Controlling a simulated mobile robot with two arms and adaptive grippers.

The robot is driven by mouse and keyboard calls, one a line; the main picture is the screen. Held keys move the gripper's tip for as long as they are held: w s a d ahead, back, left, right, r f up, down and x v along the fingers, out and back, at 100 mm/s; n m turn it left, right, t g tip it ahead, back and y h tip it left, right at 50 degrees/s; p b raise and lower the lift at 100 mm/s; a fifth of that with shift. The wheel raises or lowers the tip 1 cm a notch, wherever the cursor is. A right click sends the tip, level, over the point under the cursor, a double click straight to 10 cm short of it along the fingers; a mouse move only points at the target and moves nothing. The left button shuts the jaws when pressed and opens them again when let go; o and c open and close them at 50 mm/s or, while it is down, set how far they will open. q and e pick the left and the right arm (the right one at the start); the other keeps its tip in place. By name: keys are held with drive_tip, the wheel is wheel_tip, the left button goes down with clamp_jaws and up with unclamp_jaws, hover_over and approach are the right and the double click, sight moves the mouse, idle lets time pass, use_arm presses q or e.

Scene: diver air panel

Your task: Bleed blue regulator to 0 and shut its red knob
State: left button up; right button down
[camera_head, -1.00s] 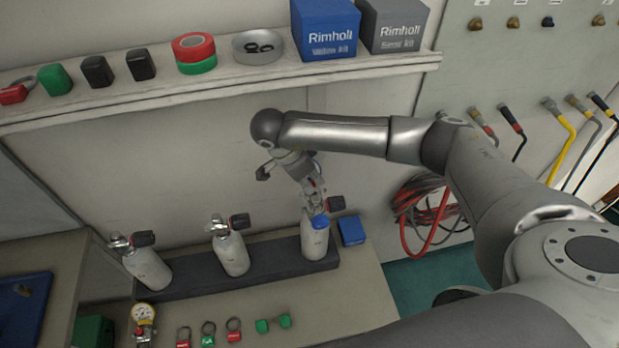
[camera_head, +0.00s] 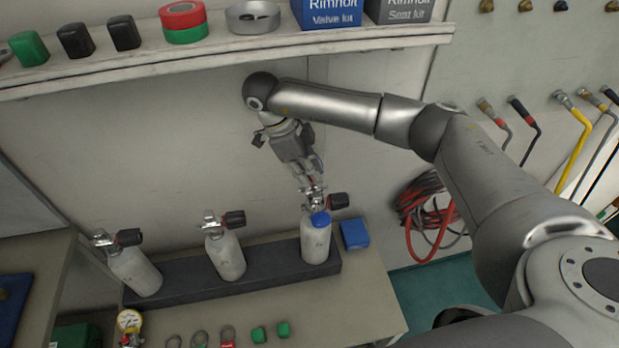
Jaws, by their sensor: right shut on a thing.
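The right-hand cylinder (camera_head: 315,243) stands upright at the right end of the dark rack, with a blue collar (camera_head: 320,219) at its neck. A metal valve fitting (camera_head: 314,203) sits on top, with a dark knob (camera_head: 338,201) on its right side; no red shows clearly on it. My right gripper (camera_head: 314,187) reaches down from above, its fingers shut at the top of this fitting. The fingers partly cover it, so the exact part held is too small to tell. A gauge (camera_head: 130,320) lies at the lower left. My left gripper is out of view.
Two more cylinders (camera_head: 226,256) (camera_head: 136,271) stand in the dark rack (camera_head: 180,284). A blue box (camera_head: 355,234) is beside its right end. Tags and rings lie in front. A shelf (camera_head: 220,53) with boxes runs above; hoses (camera_head: 430,215) hang at right.

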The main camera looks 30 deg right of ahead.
drive_tip(key=shift+w+m+g+y+b, duration=0.1)
drive_tip(key=shift+m+g+y+b, duration=0.35)
drive_tip(key=shift+m, duration=0.65)
drive_tip(key=c, duration=1.3)
unclamp_jaws()
drive_tip(key=shift+c, duration=0.2)
